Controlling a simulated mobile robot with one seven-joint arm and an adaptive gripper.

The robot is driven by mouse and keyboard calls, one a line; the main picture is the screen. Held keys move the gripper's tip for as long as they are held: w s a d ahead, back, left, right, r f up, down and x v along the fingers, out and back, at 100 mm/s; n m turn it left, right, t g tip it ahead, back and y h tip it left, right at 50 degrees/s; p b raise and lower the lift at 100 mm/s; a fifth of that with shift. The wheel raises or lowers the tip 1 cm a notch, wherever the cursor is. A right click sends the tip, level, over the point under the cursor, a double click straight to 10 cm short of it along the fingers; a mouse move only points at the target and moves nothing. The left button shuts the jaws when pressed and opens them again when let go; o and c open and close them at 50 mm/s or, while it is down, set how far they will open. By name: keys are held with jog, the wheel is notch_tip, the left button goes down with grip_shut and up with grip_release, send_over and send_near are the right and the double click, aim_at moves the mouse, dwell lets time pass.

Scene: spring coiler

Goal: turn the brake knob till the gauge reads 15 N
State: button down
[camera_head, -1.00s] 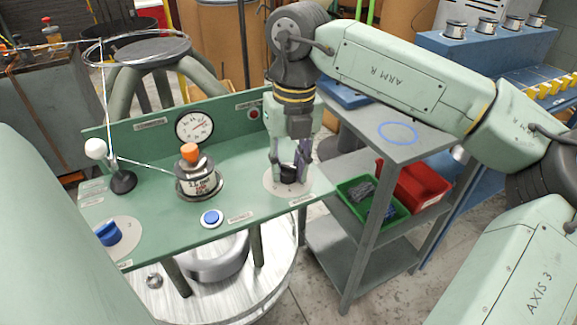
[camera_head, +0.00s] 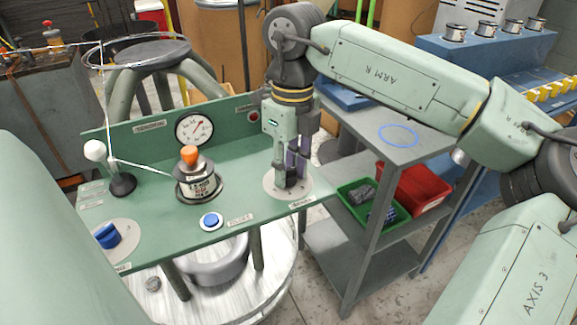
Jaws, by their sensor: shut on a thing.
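My gripper (camera_head: 290,182) points straight down at the right end of the green panel (camera_head: 243,190). Its fingers are shut on the dark brake knob, which they mostly hide. The knob stands on a pale round dial plate (camera_head: 270,186). The round white gauge (camera_head: 194,129) is on the panel's upright back, left of my gripper. Its red needle leans to the upper right, but the numbers are too small to read.
A white-ball lever (camera_head: 95,150) stands at the left. A grey shelf cart (camera_head: 360,125) is close on the right.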

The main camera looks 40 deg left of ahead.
dwell(0.3)
jog(key=c, duration=1.3)
grip_release()
jog(key=shift+r, duration=0.1)
jog(key=r, duration=1.2)
jog(key=shift+w, duration=0.35)
jog(key=shift+f, duration=0.1)
